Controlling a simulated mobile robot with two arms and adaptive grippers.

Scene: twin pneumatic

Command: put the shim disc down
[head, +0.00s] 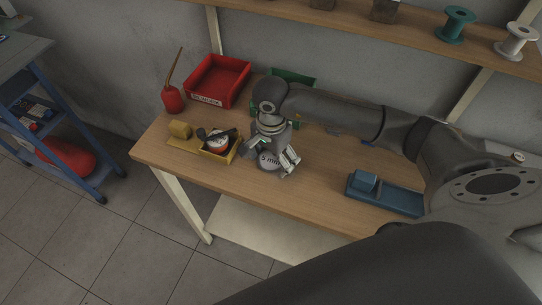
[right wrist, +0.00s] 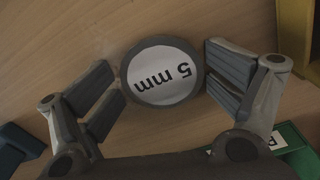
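The shim disc (head: 269,161) is a dark round piece with a white "5 mm" label, near the middle of the wooden bench in the head view. Whether the disc touches the bench top cannot be told. My left gripper is not in view.
A yellow tray (head: 231,154) with a white-and-red round item and a dark tool stands left of the gripper. A red bin (head: 232,92), a red oil can (head: 172,99) and a green bin (head: 303,79) stand behind. A blue fixture (head: 400,199) lies right. Bare wood (head: 315,190) lies between.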

